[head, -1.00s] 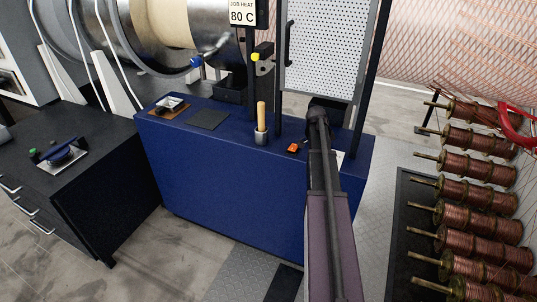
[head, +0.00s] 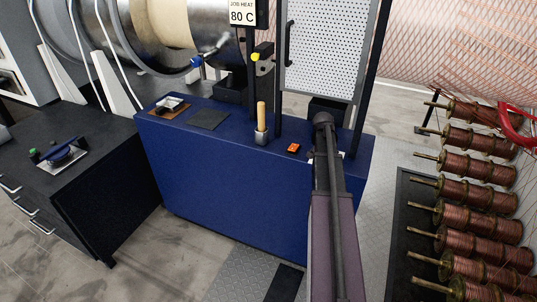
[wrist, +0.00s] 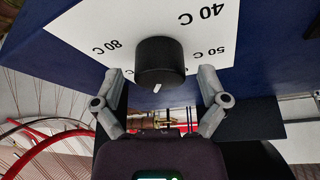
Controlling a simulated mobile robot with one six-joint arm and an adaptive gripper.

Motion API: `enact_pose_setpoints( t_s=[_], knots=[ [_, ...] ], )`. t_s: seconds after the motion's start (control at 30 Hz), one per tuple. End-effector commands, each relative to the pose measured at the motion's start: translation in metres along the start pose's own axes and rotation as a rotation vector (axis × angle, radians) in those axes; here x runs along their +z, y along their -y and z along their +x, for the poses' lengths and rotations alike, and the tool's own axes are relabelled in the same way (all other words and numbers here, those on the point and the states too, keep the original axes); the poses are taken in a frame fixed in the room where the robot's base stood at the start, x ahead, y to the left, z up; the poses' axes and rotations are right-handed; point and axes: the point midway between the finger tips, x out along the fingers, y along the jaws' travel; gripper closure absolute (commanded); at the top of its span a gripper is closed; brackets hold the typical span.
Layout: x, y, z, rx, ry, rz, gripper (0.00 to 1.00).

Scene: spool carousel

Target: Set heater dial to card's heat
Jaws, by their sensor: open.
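The heat card (head: 242,12) at the top of the head view reads "JOB HEAT 80 C". In the wrist view, the heater dial is a round black knob (wrist: 160,62) on a white plate (wrist: 150,20) with heat marks. The plate shows 80 C to the knob's left, 50 C to its right and 40 C upper right, upside down. The knob's white pointer line is at its lower edge, away from the 80 C mark. My gripper (wrist: 160,77) is open, one finger on each side of the knob, with gaps visible. In the head view my arm hides the dial.
The blue cabinet top (head: 185,125) carries an orange switch (head: 293,148), a wooden-handled tool in a holder (head: 261,122) and a dark pad (head: 208,119). A perforated panel (head: 323,45) and a black post stand behind. Copper spools (head: 465,190) line the right side.

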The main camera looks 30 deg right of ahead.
Motion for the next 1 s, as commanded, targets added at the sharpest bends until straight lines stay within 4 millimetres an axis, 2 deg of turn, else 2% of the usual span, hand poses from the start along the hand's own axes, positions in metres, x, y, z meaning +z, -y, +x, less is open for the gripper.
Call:
enact_pose_setpoints(
  t_s=[1.0],
  knots=[
    [0.0000,0.0007,0.0000,-0.221,0.000,-0.531,0.07]
  ],
)
